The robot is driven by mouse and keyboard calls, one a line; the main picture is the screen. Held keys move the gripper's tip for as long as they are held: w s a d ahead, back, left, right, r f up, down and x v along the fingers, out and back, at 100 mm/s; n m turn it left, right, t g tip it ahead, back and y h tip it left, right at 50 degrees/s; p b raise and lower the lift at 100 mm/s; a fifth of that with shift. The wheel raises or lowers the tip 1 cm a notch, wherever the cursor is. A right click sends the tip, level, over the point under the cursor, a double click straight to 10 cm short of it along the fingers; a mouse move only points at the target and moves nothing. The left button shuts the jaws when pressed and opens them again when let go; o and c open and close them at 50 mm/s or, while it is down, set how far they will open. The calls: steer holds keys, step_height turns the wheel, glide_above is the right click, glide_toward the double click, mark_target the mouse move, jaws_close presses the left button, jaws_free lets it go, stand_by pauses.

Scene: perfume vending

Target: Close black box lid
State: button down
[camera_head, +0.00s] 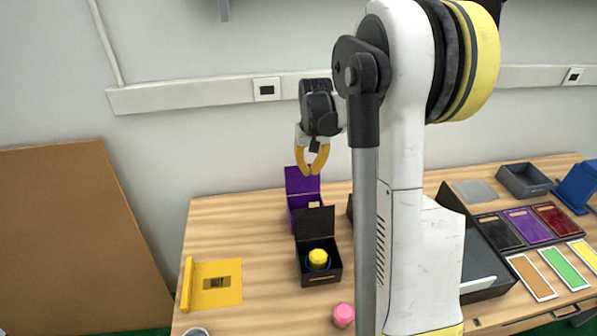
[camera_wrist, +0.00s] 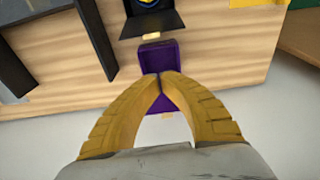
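The black box (camera_head: 320,275) stands on the wooden table with its lid (camera_head: 315,222) raised upright at the back. A yellow round-topped item (camera_head: 318,257) with blue around it sits inside. My gripper (camera_head: 311,174) hangs above and behind the black box, over the open purple box, apart from the black lid. Its yellow fingers meet at the tips with nothing visible between them. In the wrist view the fingertips (camera_wrist: 160,76) overlap the purple box (camera_wrist: 160,55), and the black lid (camera_wrist: 152,23) shows at the top edge.
The purple box (camera_head: 303,185) stands open behind the black box. A pink item (camera_head: 343,315) lies in front of it and a yellow holder (camera_head: 214,284) to the left. Black trays and colored cards (camera_head: 532,278) fill the right side. The table's left part is mostly clear.

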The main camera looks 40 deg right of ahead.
steer(key=d+f, duration=0.1)
steer(key=d, duration=0.1)
steer(key=b, duration=0.2)
glide_above(314, 221)
steer(key=w+d, duration=0.3)
step_height(314, 221, down, 9)
steer(key=shift+a, duration=0.25)
steer(key=shift+w+r, duration=0.1)
